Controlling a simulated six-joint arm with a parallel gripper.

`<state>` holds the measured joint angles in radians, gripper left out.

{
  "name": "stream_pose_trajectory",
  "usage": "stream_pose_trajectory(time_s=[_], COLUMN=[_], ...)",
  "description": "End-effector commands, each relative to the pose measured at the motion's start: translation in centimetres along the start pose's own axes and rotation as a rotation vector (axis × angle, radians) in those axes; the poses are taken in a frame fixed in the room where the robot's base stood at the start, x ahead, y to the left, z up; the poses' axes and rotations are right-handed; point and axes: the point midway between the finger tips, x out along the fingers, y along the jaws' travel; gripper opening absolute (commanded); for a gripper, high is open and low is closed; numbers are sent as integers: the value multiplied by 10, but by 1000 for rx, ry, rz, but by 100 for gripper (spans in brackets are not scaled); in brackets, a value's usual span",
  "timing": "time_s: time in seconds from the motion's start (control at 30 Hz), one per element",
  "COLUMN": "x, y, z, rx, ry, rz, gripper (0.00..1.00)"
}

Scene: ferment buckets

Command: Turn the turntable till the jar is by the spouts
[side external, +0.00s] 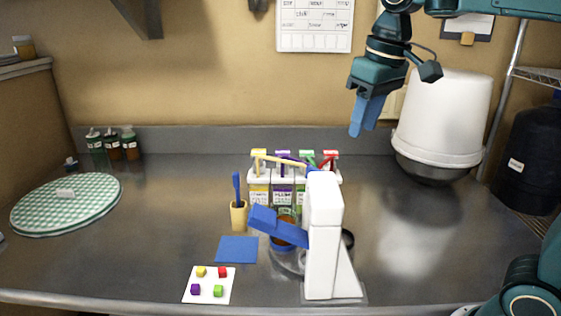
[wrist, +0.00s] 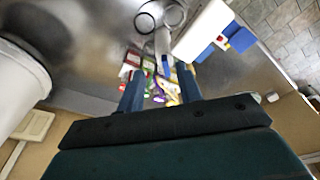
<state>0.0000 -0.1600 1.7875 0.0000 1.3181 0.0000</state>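My gripper (side external: 362,118) hangs high over the back right of the counter. Its two blue fingers stand apart and empty in the wrist view (wrist: 160,95). A clear jar (side external: 284,236) with amber contents stands partly behind the blue arm (side external: 277,226) of a white upright stand (side external: 324,235). A round grey disc (side external: 283,262), perhaps the turntable, shows under the jar, partly hidden by the stand. Behind it a white rack (side external: 298,178) holds bottles with yellow, purple, green and red spouts (side external: 307,157). They appear small beyond the fingers in the wrist view. My gripper touches none of these.
A green checked round board (side external: 65,212) lies at left with a small white block. A tan cup (side external: 238,215), blue pad (side external: 237,249) and white card (side external: 208,286) with colored cubes lie front centre. The right counter is clear.

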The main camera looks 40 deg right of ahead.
Motion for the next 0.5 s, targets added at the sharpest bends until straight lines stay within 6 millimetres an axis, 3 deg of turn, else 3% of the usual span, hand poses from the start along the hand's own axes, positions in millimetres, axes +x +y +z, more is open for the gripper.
stream_pose_trajectory(time_s=[0.3,0.5], x=[5,12], y=[0,0], z=[-66,-91], rx=[0,0], ry=[-122,-176], rz=[0,0], gripper=[35,35])
